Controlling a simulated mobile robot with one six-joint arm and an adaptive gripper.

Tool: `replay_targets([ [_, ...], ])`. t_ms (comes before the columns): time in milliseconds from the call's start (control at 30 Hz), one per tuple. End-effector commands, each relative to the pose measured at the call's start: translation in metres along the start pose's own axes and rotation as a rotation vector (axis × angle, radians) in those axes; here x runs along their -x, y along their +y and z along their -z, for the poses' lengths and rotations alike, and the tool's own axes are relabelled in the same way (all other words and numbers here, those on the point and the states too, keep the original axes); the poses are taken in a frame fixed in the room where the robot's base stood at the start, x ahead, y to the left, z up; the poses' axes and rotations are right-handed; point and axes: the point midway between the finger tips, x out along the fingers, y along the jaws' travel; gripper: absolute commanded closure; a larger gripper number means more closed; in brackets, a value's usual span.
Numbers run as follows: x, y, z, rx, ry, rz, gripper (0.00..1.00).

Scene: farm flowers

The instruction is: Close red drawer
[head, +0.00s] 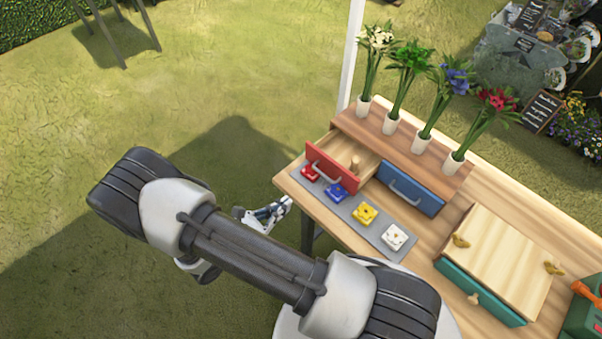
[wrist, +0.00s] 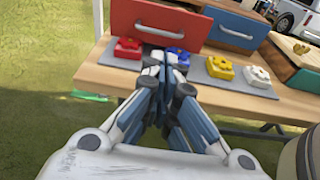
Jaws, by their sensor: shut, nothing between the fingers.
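The red drawer (head: 333,167) is pulled out of the wooden cabinet on the table, and a small wooden peg-like piece (head: 354,162) stands in it. Its red front (wrist: 158,22) with a light handle faces me in the wrist view. My gripper (wrist: 170,58) is shut and empty, in front of and below the red drawer's handle in that picture. In the head view my gripper (head: 283,203) is off the table's left edge, apart from the drawer. The blue drawer (head: 410,190) beside it is shut.
A grey mat (head: 345,208) with red, blue, yellow and white button blocks lies before the drawers. Vases of flowers (head: 453,162) stand on the cabinet. A wooden box with a green drawer (head: 478,292) is at the right. Grass left of the table is free.

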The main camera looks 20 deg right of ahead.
Motion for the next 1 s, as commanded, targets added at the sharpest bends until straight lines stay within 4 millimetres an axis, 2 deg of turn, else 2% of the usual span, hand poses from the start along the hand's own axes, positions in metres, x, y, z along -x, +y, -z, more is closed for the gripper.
replay_targets([
  [167,-0.009,-0.001,0.006,0.019,-0.01,-0.015,1.0],
  [267,-0.024,-0.001,0.006,0.018,-0.009,-0.011,1.0],
  [700,-0.114,0.0,0.006,0.015,-0.008,-0.01,1.0],
  [833,-0.13,0.001,0.005,0.016,-0.008,-0.012,1.0],
  [1000,-0.14,0.001,0.005,0.016,-0.007,-0.014,1.0],
])
